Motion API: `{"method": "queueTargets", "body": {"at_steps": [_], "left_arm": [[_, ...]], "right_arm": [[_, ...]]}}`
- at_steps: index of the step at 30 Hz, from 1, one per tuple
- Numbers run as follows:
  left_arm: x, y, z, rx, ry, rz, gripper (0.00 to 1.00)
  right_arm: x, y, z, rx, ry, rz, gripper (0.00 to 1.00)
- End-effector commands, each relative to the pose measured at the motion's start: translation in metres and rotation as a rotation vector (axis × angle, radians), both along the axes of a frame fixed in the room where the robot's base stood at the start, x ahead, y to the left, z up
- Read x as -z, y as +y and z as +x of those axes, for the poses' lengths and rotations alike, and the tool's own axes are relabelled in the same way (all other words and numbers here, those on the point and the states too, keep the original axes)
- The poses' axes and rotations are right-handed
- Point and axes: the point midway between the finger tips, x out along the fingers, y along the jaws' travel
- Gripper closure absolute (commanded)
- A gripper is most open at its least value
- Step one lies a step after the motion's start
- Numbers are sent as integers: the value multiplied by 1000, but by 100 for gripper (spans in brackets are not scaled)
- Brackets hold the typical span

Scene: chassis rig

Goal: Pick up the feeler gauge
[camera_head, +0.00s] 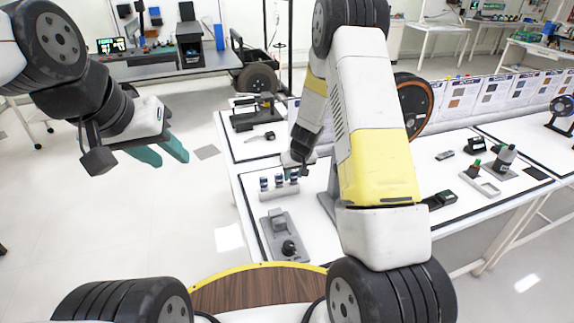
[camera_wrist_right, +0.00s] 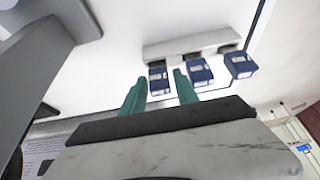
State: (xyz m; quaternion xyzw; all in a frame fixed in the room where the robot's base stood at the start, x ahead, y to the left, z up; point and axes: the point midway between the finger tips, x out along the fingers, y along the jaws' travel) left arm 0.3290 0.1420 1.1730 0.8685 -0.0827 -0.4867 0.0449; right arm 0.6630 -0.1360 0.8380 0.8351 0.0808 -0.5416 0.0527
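Three small blue blocks with white labels stand in a row at a pale grey holder (camera_head: 280,193). The right wrist view shows them as a left block (camera_wrist_right: 158,82), a middle block (camera_wrist_right: 198,72) and a right block (camera_wrist_right: 241,65). I cannot tell for certain which item is the feeler gauge. My right gripper (camera_head: 289,172) is just above the holder, partly hidden by my arm. In the right wrist view its teal fingers (camera_wrist_right: 159,76) are apart, with the left block appearing between them. My left gripper (camera_head: 166,150) is open and empty, away from the table over the floor.
A grey fixture with a black knob (camera_head: 285,236) stands in front of the holder. A caliper-like tool (camera_head: 260,137) and a dark vise-like device (camera_head: 254,113) lie behind it. Bare white tabletop lies between these items.

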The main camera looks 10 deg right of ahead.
Motion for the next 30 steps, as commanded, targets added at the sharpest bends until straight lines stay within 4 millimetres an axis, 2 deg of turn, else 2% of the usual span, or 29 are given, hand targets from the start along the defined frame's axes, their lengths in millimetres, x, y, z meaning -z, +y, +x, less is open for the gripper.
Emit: {"method": "queueTargets", "body": {"at_steps": [7,8,13,23,30], "left_arm": [[0,0,0,0,0,0,64],[0,0,0,0,0,0,64],[0,0,0,0,0,0,64],[0,0,0,0,0,0,64],[0,0,0,0,0,0,64]], "right_arm": [[1,0,1,1,-1,1,64],[1,0,1,1,-1,1,68],[1,0,1,1,-1,1,100],[0,0,1,0,-1,0,100],[-19,1,2,-1,-4,0,100]]}}
